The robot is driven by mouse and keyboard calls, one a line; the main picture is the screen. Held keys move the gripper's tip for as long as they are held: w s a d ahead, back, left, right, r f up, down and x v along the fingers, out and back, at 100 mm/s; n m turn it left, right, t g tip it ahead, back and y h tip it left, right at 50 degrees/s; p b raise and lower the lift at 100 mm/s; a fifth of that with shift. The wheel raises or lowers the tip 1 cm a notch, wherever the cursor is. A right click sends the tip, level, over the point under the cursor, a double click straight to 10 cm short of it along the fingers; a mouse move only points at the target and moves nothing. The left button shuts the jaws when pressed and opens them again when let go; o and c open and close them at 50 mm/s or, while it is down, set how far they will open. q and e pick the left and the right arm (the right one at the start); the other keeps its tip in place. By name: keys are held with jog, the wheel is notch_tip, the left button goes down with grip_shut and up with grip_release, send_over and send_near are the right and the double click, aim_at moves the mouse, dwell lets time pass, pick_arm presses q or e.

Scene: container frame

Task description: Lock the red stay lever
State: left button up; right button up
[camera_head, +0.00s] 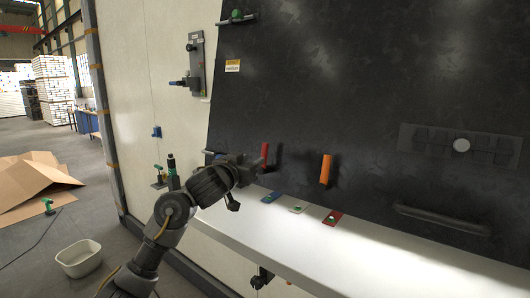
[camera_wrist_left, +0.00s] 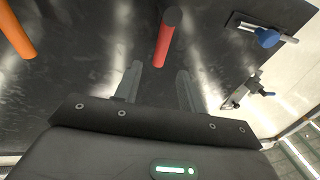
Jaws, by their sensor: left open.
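The red stay lever (camera_head: 264,152) is a short red bar on the dark panel, just left of an orange lever (camera_head: 325,169). In the left wrist view the red lever (camera_wrist_left: 164,45) stands between and beyond the two fingertips. My left gripper (camera_head: 257,165) is at the red lever, at its lower left in the head view. In the left wrist view the gripper (camera_wrist_left: 160,68) is open, its fingers either side of the lever's line. I cannot tell whether a finger touches the lever. The gripper partly hides the lever's lower part in the head view.
A white ledge (camera_head: 390,255) runs below the panel, with blue, pale and red plates on it. A blue-handled latch (camera_wrist_left: 268,38) is at the wrist view's right. A long dark handle (camera_head: 442,218) and a slotted plate (camera_head: 430,142) are on the panel's right.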

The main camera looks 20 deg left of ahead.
aim_at(263, 153)
pick_arm(q)
jog(key=w+p, duration=0.1)
jog(key=w, duration=0.2)
jog(key=w+d, duration=0.1)
jog(key=w, duration=0.2)
jog(key=w+p, duration=0.1)
jog(key=w, duration=0.1)
jog(key=shift+w+d+p, duration=0.25)
jog(key=shift+w+p, duration=0.05)
jog(key=shift+w, duration=0.3)
jog(key=shift+w+d+f, duration=0.1)
jog(key=shift+w+f, duration=0.05)
jog(key=shift+w, duration=0.15)
pick_arm(e)
jog(key=shift+w+r, duration=0.25)
jog(key=shift+r, duration=0.55)
jog(key=shift+w+r, duration=0.2)
jog(key=shift+r, duration=0.55)
pick_arm(q)
jog(key=shift+c, duration=0.4)
grip_shut()
